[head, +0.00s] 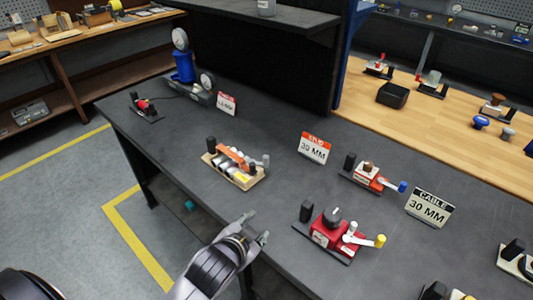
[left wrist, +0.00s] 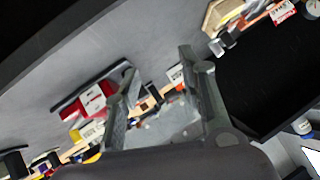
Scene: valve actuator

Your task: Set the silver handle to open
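My left gripper (head: 256,227) is open and empty at the front edge of the dark bench. In the left wrist view its two fingers (left wrist: 157,62) stand apart with nothing between the tips. A wooden-based device (head: 235,168) with an orange lever and silvery round parts sits beyond it. A red device (head: 331,230) with a dark knob, a white part and a yellow-tipped lever sits to its right; it also shows in the left wrist view (left wrist: 92,102). I cannot tell for sure which part is the silver handle. No device is touched. My right gripper is out of view.
A blue gauge unit (head: 184,66) stands at the far left. The bench top between the wooden-based and red devices is clear.

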